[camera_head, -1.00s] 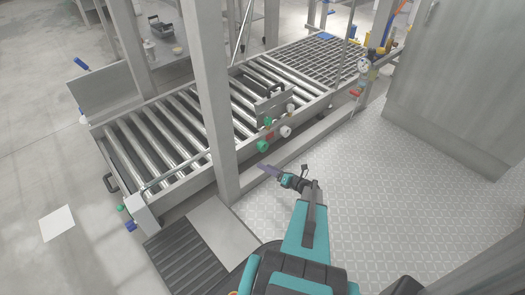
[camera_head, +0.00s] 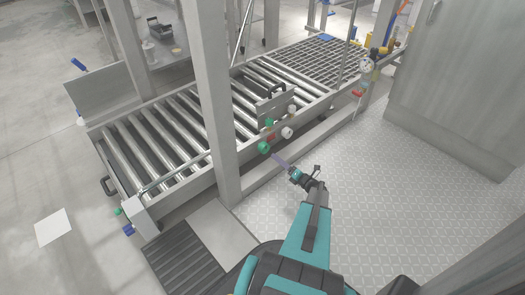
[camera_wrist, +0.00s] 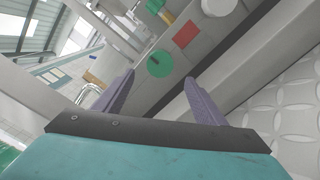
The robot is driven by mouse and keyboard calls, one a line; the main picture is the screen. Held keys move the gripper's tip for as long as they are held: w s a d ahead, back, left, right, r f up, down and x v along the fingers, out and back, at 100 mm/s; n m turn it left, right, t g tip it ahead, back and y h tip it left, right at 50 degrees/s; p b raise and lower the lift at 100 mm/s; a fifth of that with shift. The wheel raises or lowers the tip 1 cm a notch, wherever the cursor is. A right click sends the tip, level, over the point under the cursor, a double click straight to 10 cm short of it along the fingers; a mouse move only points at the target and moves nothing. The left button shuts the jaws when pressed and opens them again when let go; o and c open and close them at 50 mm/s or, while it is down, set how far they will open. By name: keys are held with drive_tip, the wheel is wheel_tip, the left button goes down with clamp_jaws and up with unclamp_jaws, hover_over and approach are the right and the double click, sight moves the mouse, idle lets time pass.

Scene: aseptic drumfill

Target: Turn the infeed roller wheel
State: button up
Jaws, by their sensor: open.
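A green round wheel (camera_head: 263,147) with a small dark mark at its middle is on the near side of the roller conveyor (camera_head: 160,185), right of the grey post. In the wrist view the green wheel (camera_wrist: 160,63) lies ahead, between and beyond the two fingertips. My gripper (camera_head: 277,158) is open and empty, just below and right of the wheel in the head view. In the wrist view its purple fingers (camera_wrist: 159,80) are spread apart, and I see no contact. No label shows which control is the infeed roller wheel.
Another green knob (camera_head: 270,122), white knobs (camera_head: 287,132) and a red square (camera_wrist: 186,34) are close to the wheel. A thick grey post (camera_head: 216,100) stands left of it. A low grey beam (camera_head: 310,150) runs below. Patterned floor (camera_head: 400,190) is clear on the right.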

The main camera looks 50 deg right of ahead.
sight(266, 150)
drive_tip(key=w+b, duration=0.1)
drive_tip(key=w, duration=0.2)
drive_tip(key=w+b, duration=0.1)
drive_tip(key=w, duration=0.3)
drive_tip(key=w+b, duration=0.1)
drive_tip(key=w, duration=0.2)
drive_tip(key=shift+w+d+f+b, duration=0.1)
drive_tip(key=shift+w+d+b, duration=0.15)
drive_tip(key=shift+d+b, duration=0.1)
drive_tip(key=shift+w, duration=0.85)
drive_tip(key=shift+c, duration=0.2)
drive_tip(key=c, duration=1)
drive_tip(key=shift+s+a, duration=0.1)
drive_tip(key=shift+a, duration=0.15)
drive_tip(key=shift+d+r, duration=0.2)
drive_tip(key=shift+d, duration=0.1)
